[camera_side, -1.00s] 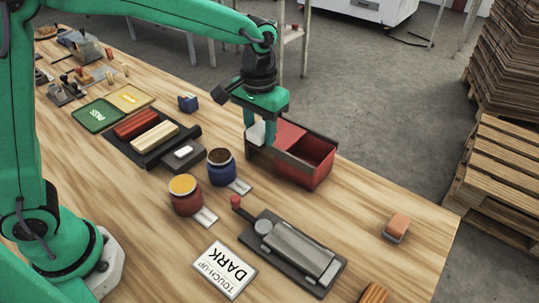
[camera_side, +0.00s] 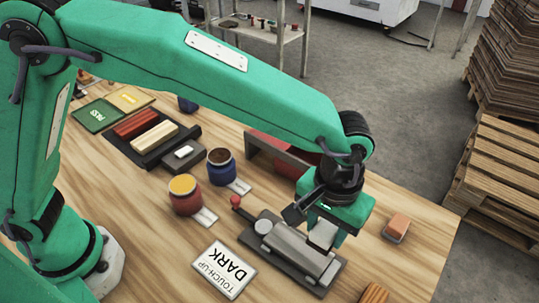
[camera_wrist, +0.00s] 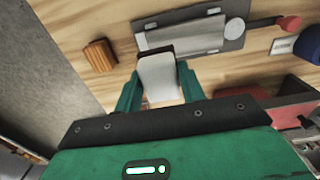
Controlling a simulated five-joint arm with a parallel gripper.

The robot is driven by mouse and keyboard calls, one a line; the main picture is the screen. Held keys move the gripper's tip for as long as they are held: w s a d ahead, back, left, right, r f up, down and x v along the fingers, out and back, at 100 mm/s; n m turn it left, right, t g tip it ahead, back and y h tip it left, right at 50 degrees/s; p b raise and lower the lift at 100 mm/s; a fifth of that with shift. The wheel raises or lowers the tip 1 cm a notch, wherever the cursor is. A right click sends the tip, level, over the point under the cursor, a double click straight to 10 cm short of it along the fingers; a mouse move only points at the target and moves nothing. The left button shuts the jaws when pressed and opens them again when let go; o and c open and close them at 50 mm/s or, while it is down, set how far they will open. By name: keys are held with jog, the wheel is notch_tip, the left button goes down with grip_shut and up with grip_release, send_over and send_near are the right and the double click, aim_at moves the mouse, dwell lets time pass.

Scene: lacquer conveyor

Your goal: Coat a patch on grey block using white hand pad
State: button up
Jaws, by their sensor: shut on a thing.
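My gripper (camera_side: 323,238) is shut on the white hand pad (camera_side: 321,232), a pale flat piece that hangs between the fingers. In the wrist view the pad (camera_wrist: 158,80) reaches out past the green fingertips (camera_wrist: 158,72). The grey block (camera_side: 297,249) is long and lies in a dark grey fixture (camera_side: 256,251) with a red-knobbed clamp. In the side view the pad is over the right part of the block. In the wrist view the block (camera_wrist: 195,36) lies just beyond the pad's tip. I cannot tell whether they touch.
A "TOUCH-UP DARK" card (camera_side: 223,270) lies left of the fixture. A yellow-topped red jar (camera_side: 185,195) and a dark-filled blue jar (camera_side: 221,166) stand behind it. A red bin (camera_side: 270,151) is partly hidden by my arm. An orange block (camera_side: 398,223) sits right, near the table edge.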

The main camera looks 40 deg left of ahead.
jog(key=shift+d+f, duration=0.1)
send_over(318, 261)
jog(key=shift+f, duration=3.1)
jog(key=shift+a+f, duration=0.55)
jog(key=shift+f, duration=0.35)
jog(key=shift+c, duration=0.3)
jog(key=shift+a, duration=4.55)
jog(key=shift+d, duration=5.15)
jog(key=shift+r, duration=4.15)
jog(key=shift+w+a, duration=0.1)
